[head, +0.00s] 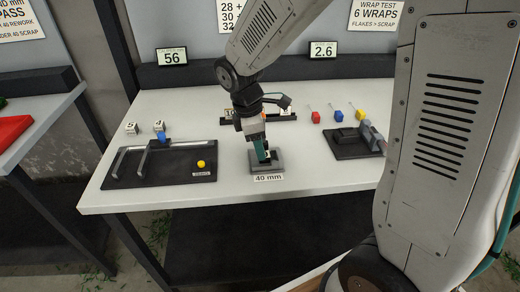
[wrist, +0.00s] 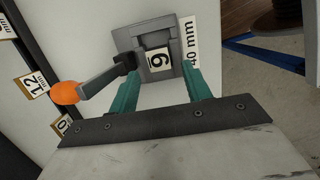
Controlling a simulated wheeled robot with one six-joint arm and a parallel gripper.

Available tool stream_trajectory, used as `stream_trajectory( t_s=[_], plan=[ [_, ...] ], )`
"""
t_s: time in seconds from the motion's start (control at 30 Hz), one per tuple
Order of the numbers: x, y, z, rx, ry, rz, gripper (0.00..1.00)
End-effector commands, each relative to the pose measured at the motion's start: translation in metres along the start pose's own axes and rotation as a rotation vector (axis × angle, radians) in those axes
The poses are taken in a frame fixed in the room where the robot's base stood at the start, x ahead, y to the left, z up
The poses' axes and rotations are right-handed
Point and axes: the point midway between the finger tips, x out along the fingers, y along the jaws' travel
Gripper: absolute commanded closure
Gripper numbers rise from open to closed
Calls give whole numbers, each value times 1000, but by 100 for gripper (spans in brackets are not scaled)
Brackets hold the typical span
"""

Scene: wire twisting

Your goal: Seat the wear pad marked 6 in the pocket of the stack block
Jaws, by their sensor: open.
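The grey stack block (head: 278,168) stands near the middle front of the white table, behind a "40 mm" label. In the wrist view, the block (wrist: 122,38) is square with a recessed pocket. The wear pad (wrist: 158,58) has a white face with a digit that reads as 6 or 9 depending on the way up. It lies over the pocket area; I cannot tell whether it sits flush. My gripper (head: 264,156) points down over the block. Its teal fingers are open on either side of the pad in the wrist view (wrist: 160,50).
Two numbered white blocks (head: 131,128) stand at the table's left, behind a dark fixture board (head: 140,172) with a yellow ball. Red, blue and yellow pieces (head: 338,116) stand at the back right, near another dark fixture (head: 350,147). An orange-tipped grey bar (wrist: 65,92) crosses beside one finger.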

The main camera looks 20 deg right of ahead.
Motion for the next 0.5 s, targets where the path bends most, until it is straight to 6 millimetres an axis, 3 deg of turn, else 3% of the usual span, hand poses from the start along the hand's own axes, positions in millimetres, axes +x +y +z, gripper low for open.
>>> stream_trajectory(
  t_s=[0.3, 0.5],
  plan=[
    [-69, 0, 0, -1, 2, 3, 51],
    [-90, 0, 0, -1, 1, 1, 51]
  ],
)
